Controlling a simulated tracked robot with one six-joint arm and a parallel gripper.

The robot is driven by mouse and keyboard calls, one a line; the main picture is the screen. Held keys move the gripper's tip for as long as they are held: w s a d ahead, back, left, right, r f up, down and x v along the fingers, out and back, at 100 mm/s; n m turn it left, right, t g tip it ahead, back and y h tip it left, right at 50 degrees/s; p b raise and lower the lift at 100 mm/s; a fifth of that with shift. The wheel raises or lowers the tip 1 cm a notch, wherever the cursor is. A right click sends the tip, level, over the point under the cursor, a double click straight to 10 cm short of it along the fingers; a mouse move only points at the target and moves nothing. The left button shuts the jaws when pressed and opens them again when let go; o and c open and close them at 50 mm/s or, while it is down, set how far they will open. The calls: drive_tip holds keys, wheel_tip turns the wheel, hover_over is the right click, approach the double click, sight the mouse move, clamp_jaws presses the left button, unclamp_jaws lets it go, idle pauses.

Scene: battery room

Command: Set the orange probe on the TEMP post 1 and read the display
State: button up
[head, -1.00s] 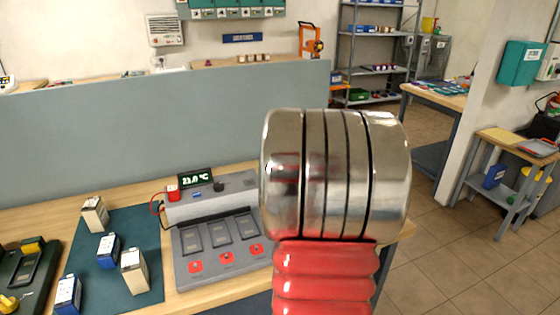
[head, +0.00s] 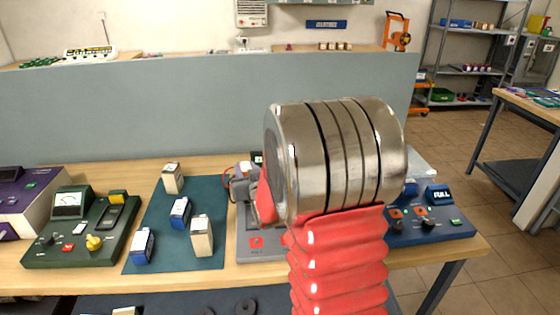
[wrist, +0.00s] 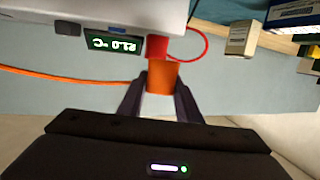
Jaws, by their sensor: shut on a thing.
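My gripper (wrist: 160,97) is shut on the orange probe (wrist: 162,77) in the wrist view. An orange cable (wrist: 60,76) trails left from the probe. The probe's far end overlaps a red block (wrist: 157,47) with a red wire; I cannot tell whether they touch. Beside it, the grey station's lit display (wrist: 114,44) appears upside down, showing digits and °C; the value is hard to read surely. In the head view, my arm covers most of the grey station (head: 262,256) and hides the probe. I see no readable TEMP post 1 label.
Several small batteries stand on a teal mat (head: 150,262) left of the station. A green meter unit (head: 82,228) and a purple unit (head: 22,202) are farther left. A blue meter (head: 432,226) is right. A grey partition (head: 130,115) rises behind the bench.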

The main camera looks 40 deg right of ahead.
drive_tip(key=w+a+f+n+y, duration=0.1)
drive_tip(key=w+a+f+y, duration=0.1)
drive_tip(key=a, duration=0.9)
drive_tip(key=w+a+f+n+y, duration=0.1)
drive_tip(key=a+f+n+y, duration=0.1)
drive_tip(key=a, duration=1)
drive_tip(key=shift+w+a+f+n+t+y, duration=0.15)
drive_tip(key=shift+w+a+n+t+y, duration=0.05)
drive_tip(key=shift+w+n+t+y, duration=0.15)
drive_tip(key=shift+d, duration=0.15)
